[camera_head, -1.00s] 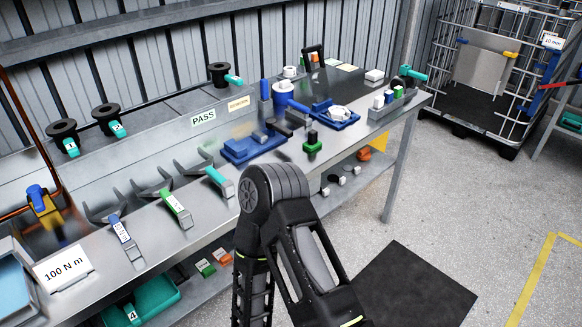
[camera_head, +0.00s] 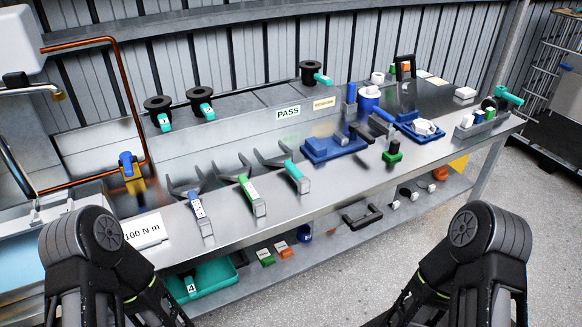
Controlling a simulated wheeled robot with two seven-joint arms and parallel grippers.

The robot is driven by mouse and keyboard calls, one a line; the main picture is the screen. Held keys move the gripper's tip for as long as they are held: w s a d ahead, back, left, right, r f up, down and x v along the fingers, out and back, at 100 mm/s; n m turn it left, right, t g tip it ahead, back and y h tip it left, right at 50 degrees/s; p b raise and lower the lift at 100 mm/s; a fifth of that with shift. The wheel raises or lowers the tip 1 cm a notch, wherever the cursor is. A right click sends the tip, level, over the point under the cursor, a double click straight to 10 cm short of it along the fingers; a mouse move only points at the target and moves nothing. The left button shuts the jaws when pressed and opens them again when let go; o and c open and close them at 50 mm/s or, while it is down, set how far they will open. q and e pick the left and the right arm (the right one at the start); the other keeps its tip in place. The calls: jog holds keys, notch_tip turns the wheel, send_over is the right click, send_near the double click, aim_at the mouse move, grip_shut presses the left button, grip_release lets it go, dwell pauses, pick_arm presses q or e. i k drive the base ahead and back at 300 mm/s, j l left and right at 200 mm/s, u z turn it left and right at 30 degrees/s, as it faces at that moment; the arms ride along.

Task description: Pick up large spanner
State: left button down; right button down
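Three open-ended spanners lie side by side on the steel bench, jaws toward the back: one with a blue handle (camera_head: 198,206), one with a green handle (camera_head: 249,188), and one with a teal handle (camera_head: 294,172). Their handle labels are too small to read, and I cannot tell for sure which is the large one. Nothing is touching them. Only dark links of my two arms show, at the bottom left and bottom right. Both of my grippers are out of view.
A "100 N m" card (camera_head: 144,230) stands left of the spanners. Blue trays (camera_head: 331,149) and a green-based item (camera_head: 393,154) lie to their right. Black spools (camera_head: 158,104) stand on a ledge behind. A lower shelf holds a teal tray (camera_head: 215,273). Grey floor is open at right.

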aim_at(285, 161)
jog(key=u, duration=1.2)
jog(key=k+l+u, duration=0.15)
jog(key=u, duration=0.2)
jog(key=k+l, duration=0.75)
jog(key=k, duration=0.1)
